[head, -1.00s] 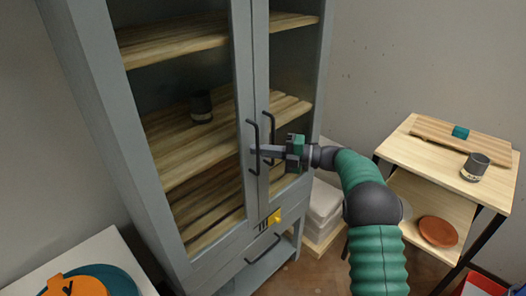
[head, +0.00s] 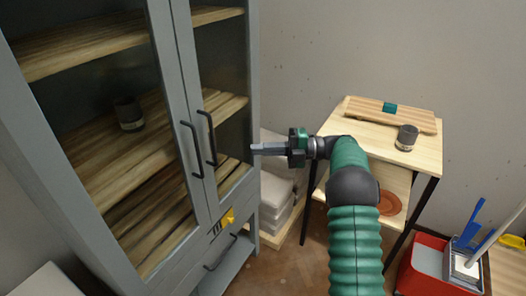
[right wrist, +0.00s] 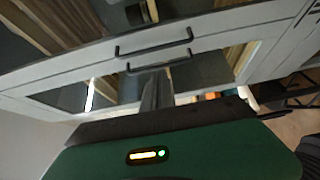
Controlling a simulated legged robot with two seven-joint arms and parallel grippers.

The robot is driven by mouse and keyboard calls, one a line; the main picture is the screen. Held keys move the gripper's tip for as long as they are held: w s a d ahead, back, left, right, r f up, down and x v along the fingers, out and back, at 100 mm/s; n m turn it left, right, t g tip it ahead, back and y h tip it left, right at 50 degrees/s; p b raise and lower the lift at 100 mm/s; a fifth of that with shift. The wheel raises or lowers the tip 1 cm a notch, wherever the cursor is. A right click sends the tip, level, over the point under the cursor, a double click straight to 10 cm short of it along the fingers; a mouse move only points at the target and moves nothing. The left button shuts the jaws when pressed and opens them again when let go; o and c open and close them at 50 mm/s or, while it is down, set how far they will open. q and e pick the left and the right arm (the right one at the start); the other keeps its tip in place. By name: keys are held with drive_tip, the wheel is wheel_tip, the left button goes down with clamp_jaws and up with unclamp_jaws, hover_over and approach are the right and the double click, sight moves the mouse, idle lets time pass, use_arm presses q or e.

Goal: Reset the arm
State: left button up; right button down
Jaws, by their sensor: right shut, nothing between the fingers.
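My right gripper (head: 270,149) is shut and empty. It is held out in front of the right side of the grey cabinet (head: 180,40), apart from the door handles in the head view. The cabinet's two glass doors are closed, with a left black handle (head: 192,150) and a right black handle (head: 207,138). In the right wrist view the shut fingers (right wrist: 155,90) point toward the cabinet front, with the handles (right wrist: 155,48) beyond them. My left gripper is not in view.
A dark jar (head: 128,113) stands on a shelf inside the cabinet. To the right, a small wooden table (head: 360,125) holds a board (head: 415,120) and a jar (head: 406,137). A terracotta plate (head: 389,204) lies on its lower shelf. A red bin (head: 425,275) stands at lower right.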

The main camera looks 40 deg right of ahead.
drive_tip(key=w+a+r+m+t+h+p, duration=0.1)
drive_tip(key=w+r+m+t+h+p, duration=0.1)
drive_tip(key=w+m+t+h, duration=0.45)
drive_tip(key=w+a+r+m+t+h+p, duration=0.1)
drive_tip(key=w+a+r+m+h, duration=0.2)
drive_tip(key=m+h, duration=0.5)
drive_tip(key=s+a+f+m+g+h+p, duration=0.1)
drive_tip(key=s+a+f+m+g, duration=0.3)
drive_tip(key=s+f+m, duration=0.25)
drive_tip(key=s+a+f+m+g+h+p, duration=0.1)
drive_tip(key=s+a+f+m+g, duration=0.3)
drive_tip(key=f, duration=0.3)
drive_tip(key=s+a+f+m+g, duration=0.1)
drive_tip(key=s+a+f+g, duration=0.1)
drive_tip(key=s, duration=0.5)
drive_tip(key=s+a+f+m+g+y, duration=0.1)
drive_tip(key=s+a+f+g, duration=0.1)
drive_tip(key=s, duration=0.5)
drive_tip(key=s+a+f+m+g, duration=0.2)
drive_tip(key=s+a+f+g, duration=0.1)
drive_tip(key=s, duration=0.4)
drive_tip(key=shift+s+a+f+p, duration=0.3)
drive_tip(key=shift+s+a+f, duration=0.15)
drive_tip(key=shift+f, duration=0.35)
drive_tip(key=shift+w+a+y, duration=0.1)
drive_tip(key=shift+y, duration=0.15)
